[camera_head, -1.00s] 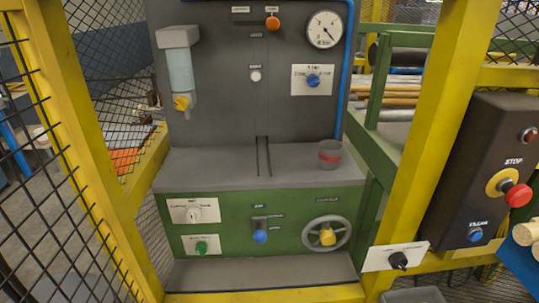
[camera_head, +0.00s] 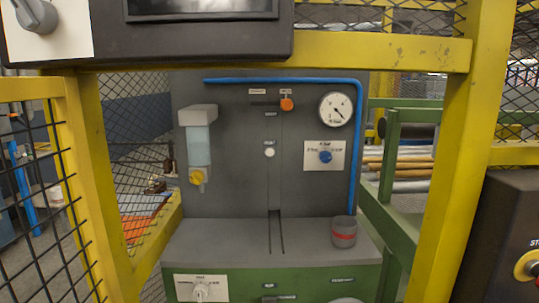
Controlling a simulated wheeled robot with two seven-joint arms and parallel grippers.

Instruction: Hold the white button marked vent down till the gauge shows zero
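A small round white button (camera_head: 269,152) sits on the grey upright panel (camera_head: 240,185), a little left of the blue knob. A small label is just above it, too small to read for sure. The round white gauge (camera_head: 336,108) is at the panel's upper right. Its dark needle slants toward the lower right; its figures are too small to read. Neither of my grippers is in view, and nothing touches the button.
A yellow frame with a top crossbar (camera_head: 380,52) and a right post (camera_head: 440,160) surrounds the panel; its middle opening is clear.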

